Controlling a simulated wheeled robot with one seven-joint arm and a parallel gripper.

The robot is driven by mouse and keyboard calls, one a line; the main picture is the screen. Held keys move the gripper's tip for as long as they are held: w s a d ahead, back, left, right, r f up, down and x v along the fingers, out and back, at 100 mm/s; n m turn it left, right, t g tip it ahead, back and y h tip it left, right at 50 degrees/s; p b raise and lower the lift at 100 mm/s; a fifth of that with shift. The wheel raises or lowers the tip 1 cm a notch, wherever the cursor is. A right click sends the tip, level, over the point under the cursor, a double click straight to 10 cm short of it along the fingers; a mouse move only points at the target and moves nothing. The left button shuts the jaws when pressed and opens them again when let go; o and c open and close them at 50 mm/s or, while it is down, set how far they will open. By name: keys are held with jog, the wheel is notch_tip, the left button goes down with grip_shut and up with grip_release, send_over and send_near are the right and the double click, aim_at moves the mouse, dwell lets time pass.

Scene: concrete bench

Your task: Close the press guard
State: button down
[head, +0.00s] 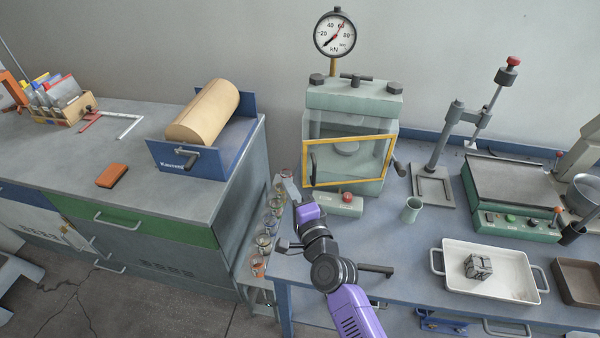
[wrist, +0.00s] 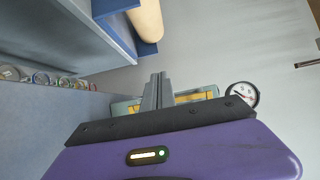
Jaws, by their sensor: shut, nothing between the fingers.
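The press (head: 354,97) is a pale green machine with a round kN gauge on top, standing on the blue bench. Its guard (head: 349,145) is a clear panel in a yellow frame at the press front, with a dark handle near its left edge. The frame looks slightly skewed to the press body; I cannot tell how far it stands open. My gripper (head: 288,178) is shut and empty, just left of the guard's left edge, apart from it. In the wrist view my fingers (wrist: 157,90) are together and partly hide the yellow frame (wrist: 195,97).
Several glass jars (head: 265,240) line the ledge left of my gripper. A red-button box (head: 346,203) and green cup (head: 411,210) stand before the press. A blue cradle with a tan roll (head: 207,112) sits on the left cabinet. A white tray (head: 450,282) lies right.

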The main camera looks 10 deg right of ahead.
jog(key=s+a+p, duration=0.1)
jog(key=s+a, duration=0.1)
jog(key=m+h+b, duration=0.1)
jog(key=m+b, duration=0.1)
jog(key=m, duration=1.7)
send_near(315, 176)
jog(key=x, duration=0.5)
jog(key=shift+w+a+f+b, duration=0.1)
jog(key=shift+w+f+b, duration=0.15)
jog(key=shift+b, duration=0.15)
jog(key=shift+w+a+r, duration=0.1)
jog(key=shift+w, duration=0.6)
